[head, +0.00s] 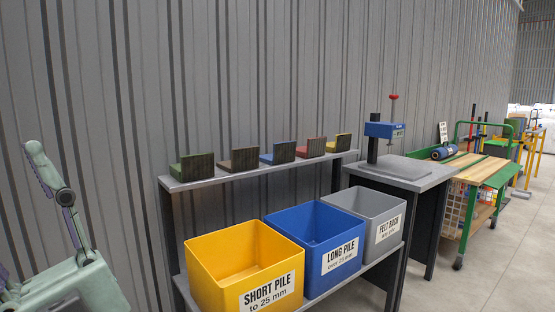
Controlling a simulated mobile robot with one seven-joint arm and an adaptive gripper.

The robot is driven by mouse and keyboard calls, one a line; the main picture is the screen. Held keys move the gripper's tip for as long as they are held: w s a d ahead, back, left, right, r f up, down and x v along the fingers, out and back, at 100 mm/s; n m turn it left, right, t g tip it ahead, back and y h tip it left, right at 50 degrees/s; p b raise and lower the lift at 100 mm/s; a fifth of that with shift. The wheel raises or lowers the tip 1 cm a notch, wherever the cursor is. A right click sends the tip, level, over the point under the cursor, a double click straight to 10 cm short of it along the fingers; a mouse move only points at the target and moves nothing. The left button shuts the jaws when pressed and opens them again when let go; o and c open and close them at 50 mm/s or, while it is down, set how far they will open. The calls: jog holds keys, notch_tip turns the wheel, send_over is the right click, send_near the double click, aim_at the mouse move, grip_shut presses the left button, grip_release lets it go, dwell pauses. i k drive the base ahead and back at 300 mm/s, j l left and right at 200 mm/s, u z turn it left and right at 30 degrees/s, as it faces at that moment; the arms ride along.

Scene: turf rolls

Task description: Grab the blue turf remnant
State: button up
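The blue turf remnant (278,153) stands on the grey shelf (206,182) against the corrugated wall, in the middle of a row of similar pieces. It has a blue base strip and a dark, upright backing. A brown remnant (240,160) is on its left and a red remnant (311,148) on its right, with small gaps between. Pale green parts of my arm show at the left edge, well apart from the shelf. I cannot make out my gripper in this view.
A green remnant (192,167) and a yellow one (339,144) end the row. Below stand a yellow bin (228,282), a blue bin (308,262) and a grey bin (380,237). A blue press (384,130) and a green-framed cart (470,185) are to the right. Floor is clear at right.

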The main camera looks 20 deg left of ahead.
aim_at(283, 151)
jog(key=z, duration=0.35)
jog(key=j+z, duration=0.4)
jog(key=k+j+z, duration=0.2)
jog(key=j+z, duration=0.25)
jog(key=j, duration=0.15)
jog(key=k+j+z, duration=0.1)
jog(key=j, duration=0.25)
jog(key=k+j, duration=0.2)
jog(key=j, duration=0.15)
jog(key=k+j+z, duration=0.15)
jog(key=j, duration=0.25)
jog(key=k+j, duration=0.2)
jog(key=j, duration=0.15)
jog(key=k+j, duration=0.15)
jog(key=j, duration=0.2)
jog(key=k+j, duration=0.2)
jog(key=i+j, duration=0.35)
jog(key=j, duration=0.2)
jog(key=i+j, duration=0.75)
jog(key=j, duration=0.3)
